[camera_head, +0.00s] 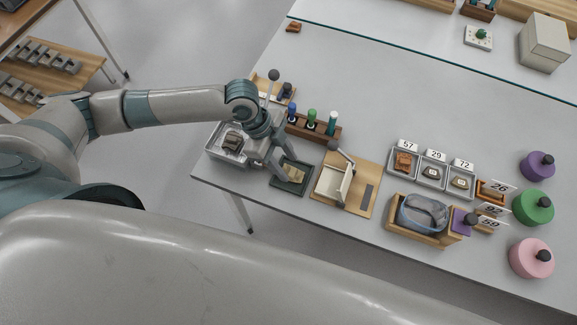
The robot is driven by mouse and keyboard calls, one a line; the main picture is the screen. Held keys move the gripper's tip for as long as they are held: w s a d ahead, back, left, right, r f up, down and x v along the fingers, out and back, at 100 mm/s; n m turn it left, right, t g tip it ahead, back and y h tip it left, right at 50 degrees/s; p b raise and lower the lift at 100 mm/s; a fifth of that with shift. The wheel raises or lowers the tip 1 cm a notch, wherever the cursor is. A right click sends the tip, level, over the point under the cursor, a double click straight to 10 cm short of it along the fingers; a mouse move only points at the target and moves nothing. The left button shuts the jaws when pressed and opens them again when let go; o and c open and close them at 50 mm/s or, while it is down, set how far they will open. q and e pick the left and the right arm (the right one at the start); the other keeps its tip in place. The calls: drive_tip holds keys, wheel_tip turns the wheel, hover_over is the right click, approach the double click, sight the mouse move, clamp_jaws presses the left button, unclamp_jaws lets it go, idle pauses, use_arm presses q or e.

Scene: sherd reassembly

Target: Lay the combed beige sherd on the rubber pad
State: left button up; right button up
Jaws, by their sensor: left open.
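A dark green square (283,181), which looks like the rubber pad, lies near the front edge of the table. A small beige piece (296,173), likely the combed beige sherd, lies on it; its combing is too small to make out. My left gripper (277,166) points down at the left and back side of this square, close to the beige piece. It is open, with its fingers apart from the piece as far as I can tell. The arm and gripper hide part of the square's back left. My right gripper is not in view.
A case with a dark sherd (233,141) stands left of the gripper. A rack of colored bottles (312,126) stands behind, and a wooden board with a cream holder (333,183) stands right. Numbered sherd trays (432,172) and a wooden box (416,226) lie farther right. The table's back middle is clear.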

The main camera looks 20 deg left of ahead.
use_arm(q)
drive_tip(key=b+v, duration=0.2)
drive_tip(key=v, duration=0.7)
drive_tip(key=shift+r, duration=0.2)
